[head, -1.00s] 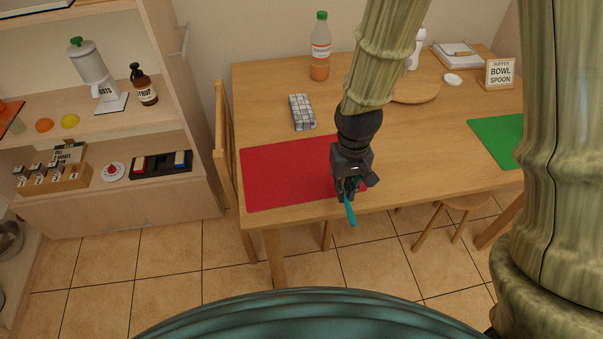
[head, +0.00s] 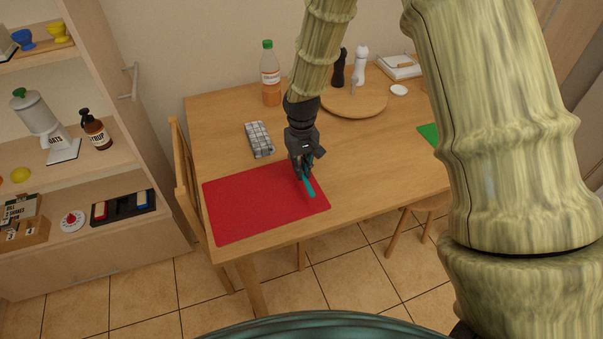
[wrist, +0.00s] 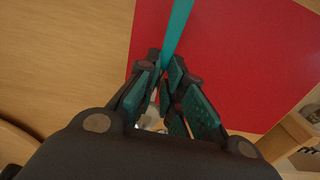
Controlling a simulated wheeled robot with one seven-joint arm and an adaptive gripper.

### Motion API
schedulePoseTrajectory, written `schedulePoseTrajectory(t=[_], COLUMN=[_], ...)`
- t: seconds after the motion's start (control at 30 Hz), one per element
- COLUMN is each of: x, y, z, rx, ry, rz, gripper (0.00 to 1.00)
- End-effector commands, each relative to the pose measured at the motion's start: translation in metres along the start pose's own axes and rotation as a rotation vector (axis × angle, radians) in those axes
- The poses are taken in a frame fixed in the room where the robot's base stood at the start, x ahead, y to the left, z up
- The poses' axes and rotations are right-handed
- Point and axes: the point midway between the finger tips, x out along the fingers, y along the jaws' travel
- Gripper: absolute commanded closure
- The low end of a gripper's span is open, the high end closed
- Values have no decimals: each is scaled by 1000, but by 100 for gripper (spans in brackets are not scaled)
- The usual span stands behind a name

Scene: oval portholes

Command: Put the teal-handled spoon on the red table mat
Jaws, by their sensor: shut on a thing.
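The teal-handled spoon (head: 309,187) is in my gripper (head: 304,170), which is shut on it. Its teal handle sticks out past the fingertips, over the right part of the red table mat (head: 250,205). In the wrist view the handle (wrist: 176,32) runs up from between the fingertips (wrist: 165,72), with the red mat (wrist: 235,65) behind it. The spoon's bowl is mostly hidden by the fingers. I cannot tell whether the spoon touches the mat.
A checked cloth (head: 259,139) lies just behind the mat. A bottle (head: 270,75) and a round wooden board (head: 352,101) stand farther back. A green mat (head: 429,133) is at the right, partly behind my arm. A chair (head: 186,175) is at the table's left end.

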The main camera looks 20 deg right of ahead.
Motion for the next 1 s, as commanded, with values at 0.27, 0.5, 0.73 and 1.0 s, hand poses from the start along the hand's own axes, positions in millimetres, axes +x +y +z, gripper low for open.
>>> schedulePoseTrajectory(t=[0.27, 0.5, 0.73, 1.0], x=[14, 34, 35, 38], y=[1, 1, 0, 0], z=[-1, -2, -2, -2], rx=[0, -1, -1, 0], ry=[-3, 0, 1, 0], rz=[0, 0, 0, 0], gripper=[100, 100, 100, 70])
